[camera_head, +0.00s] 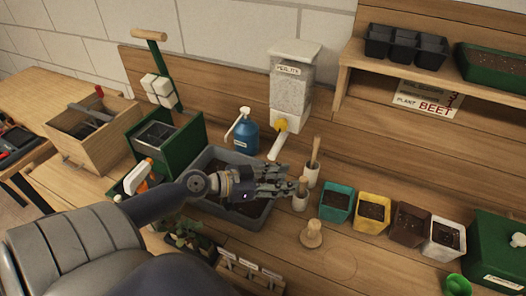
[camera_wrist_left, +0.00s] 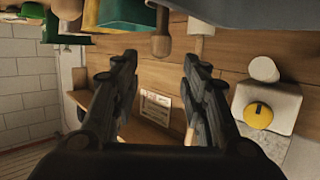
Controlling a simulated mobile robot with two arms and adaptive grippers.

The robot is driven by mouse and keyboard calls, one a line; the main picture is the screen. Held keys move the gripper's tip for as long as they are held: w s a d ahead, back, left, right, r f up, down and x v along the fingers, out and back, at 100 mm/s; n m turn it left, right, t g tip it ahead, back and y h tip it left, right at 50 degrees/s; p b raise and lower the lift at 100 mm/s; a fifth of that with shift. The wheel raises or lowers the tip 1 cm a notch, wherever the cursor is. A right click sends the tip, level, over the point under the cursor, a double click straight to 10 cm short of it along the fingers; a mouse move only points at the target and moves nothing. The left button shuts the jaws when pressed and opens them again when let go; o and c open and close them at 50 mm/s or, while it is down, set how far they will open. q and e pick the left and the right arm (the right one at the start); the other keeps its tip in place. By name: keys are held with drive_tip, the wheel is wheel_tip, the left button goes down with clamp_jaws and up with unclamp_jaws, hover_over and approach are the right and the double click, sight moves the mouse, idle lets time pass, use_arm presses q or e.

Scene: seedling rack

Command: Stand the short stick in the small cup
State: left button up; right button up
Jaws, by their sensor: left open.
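A short wooden stick (camera_head: 303,184) stands upright in a small pale cup (camera_head: 300,203) on the bench. It also appears to be the stick (camera_wrist_left: 161,42) in the wrist view, just beyond the gap between my fingers. My left gripper (camera_head: 284,182) is open, with its fingers pointing right towards the stick, and holds nothing. A second pale cup (camera_head: 312,176) with a longer stick (camera_head: 315,151) stands just behind. My right gripper is out of view.
A grey tray of soil (camera_head: 214,207) lies under my left gripper. A wooden knob-topped tool (camera_head: 311,236) stands in front of the cups. Coloured pots, including a teal pot (camera_head: 335,204), stand to the right. The perlite dispenser (camera_head: 290,90) and blue bottle (camera_head: 245,137) stand behind.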

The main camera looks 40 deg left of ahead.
use_arm(q)
drive_tip(key=b+v, duration=0.2)
drive_tip(key=v, duration=0.4)
idle(0.6)
